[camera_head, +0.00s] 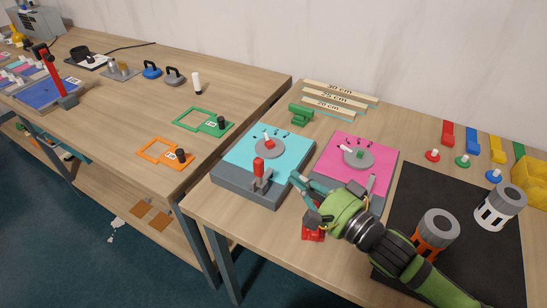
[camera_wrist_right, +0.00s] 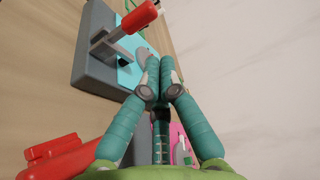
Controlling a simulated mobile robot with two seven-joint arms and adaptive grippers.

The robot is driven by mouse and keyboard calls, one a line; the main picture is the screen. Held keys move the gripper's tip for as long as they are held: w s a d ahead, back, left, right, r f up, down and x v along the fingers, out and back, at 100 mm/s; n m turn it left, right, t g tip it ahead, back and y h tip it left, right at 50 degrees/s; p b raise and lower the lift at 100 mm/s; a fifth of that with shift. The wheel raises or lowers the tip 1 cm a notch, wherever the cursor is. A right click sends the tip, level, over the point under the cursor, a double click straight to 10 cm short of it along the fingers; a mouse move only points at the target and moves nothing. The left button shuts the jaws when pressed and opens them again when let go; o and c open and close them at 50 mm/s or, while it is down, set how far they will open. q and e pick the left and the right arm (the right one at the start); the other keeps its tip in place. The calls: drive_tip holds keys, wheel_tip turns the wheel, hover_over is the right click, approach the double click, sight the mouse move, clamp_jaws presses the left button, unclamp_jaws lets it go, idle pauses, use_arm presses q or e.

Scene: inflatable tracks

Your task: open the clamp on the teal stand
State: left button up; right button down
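The teal stand (camera_head: 287,142) has a grey base and sits near the table's front left corner. Its clamp (camera_head: 259,170) has a red handle that stands up at the stand's front edge; the clamp also shows in the right wrist view (camera_wrist_right: 139,17). A grey disc (camera_head: 268,143) with a small red-and-white piece lies on the teal top. My right gripper (camera_head: 300,180) is between the teal and pink stands, right of the clamp and apart from its handle. Its fingertips (camera_wrist_right: 160,72) are together, with nothing seen between them. My left gripper is in neither view.
The pink stand (camera_head: 376,153) is close on the right, partly behind my right arm. A red object (camera_head: 313,236) lies below my right gripper. A dark mat (camera_head: 410,190) with grey-topped cylinders is farther right. A green block (camera_head: 301,114) stands behind the teal stand.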

sight(261, 167)
drive_tip(key=p+x, duration=0.1)
drive_tip(key=x, duration=0.7)
drive_tip(key=shift+w+a, duration=0.1)
drive_tip(key=shift+w, duration=0.05)
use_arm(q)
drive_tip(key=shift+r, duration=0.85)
